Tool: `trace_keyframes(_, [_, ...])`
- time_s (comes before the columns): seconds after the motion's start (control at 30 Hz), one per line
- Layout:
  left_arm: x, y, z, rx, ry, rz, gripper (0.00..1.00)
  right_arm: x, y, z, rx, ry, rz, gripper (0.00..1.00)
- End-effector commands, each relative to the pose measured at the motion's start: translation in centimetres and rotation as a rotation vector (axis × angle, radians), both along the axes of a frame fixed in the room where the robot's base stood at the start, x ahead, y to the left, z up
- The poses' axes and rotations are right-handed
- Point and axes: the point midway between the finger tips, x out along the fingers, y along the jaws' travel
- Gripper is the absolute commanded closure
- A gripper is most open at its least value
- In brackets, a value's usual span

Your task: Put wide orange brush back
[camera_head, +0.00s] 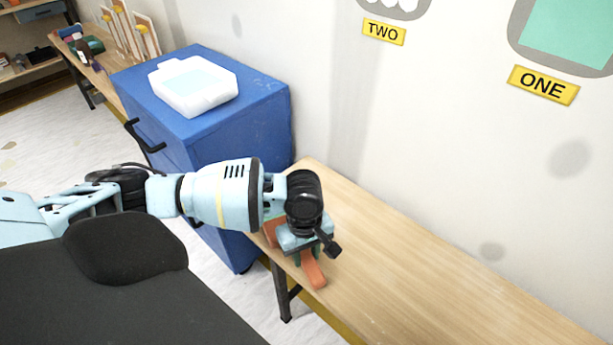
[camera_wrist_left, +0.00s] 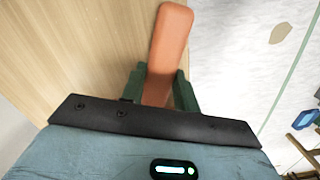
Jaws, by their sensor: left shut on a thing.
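The wide orange brush (camera_head: 313,270) is in my left gripper (camera_head: 306,254), at the near left end of the wooden table. In the left wrist view, the orange handle (camera_wrist_left: 168,50) stands out between the two green fingers of the gripper (camera_wrist_left: 160,88), which are shut on it. Another orange part shows left of the gripper in the head view; the wrist hides the middle. I cannot tell whether the brush touches the tabletop. My right gripper is not in view.
The wooden table (camera_head: 430,270) is otherwise clear in view. A blue cabinet (camera_head: 245,125) with a white container (camera_head: 193,86) on top stands beside it. A cluttered bench lies far left.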

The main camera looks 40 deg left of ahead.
Motion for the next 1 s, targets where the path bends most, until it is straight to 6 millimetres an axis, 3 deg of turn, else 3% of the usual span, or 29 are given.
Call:
trace_keyframes(0.1, [0.0, 0.0, 0.0, 0.000, -0.001, 0.000, 0.99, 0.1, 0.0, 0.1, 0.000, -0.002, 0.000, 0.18])
trace_keyframes(0.13, [0.0, 0.0, 0.0, 0.000, 0.000, 0.000, 0.68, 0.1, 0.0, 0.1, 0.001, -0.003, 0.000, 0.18])
trace_keyframes(0.3, [0.0, 0.0, 0.0, 0.000, 0.000, 0.000, 0.48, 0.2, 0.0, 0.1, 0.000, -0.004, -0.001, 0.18])
trace_keyframes(0.67, [0.0, 0.0, 0.5, -0.001, -0.002, 0.000, 0.48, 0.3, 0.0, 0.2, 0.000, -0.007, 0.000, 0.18])
trace_keyframes(1.0, [0.3, 0.3, 6.5, -0.002, -0.004, 0.000, 0.48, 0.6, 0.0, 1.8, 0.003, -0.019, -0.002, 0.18])
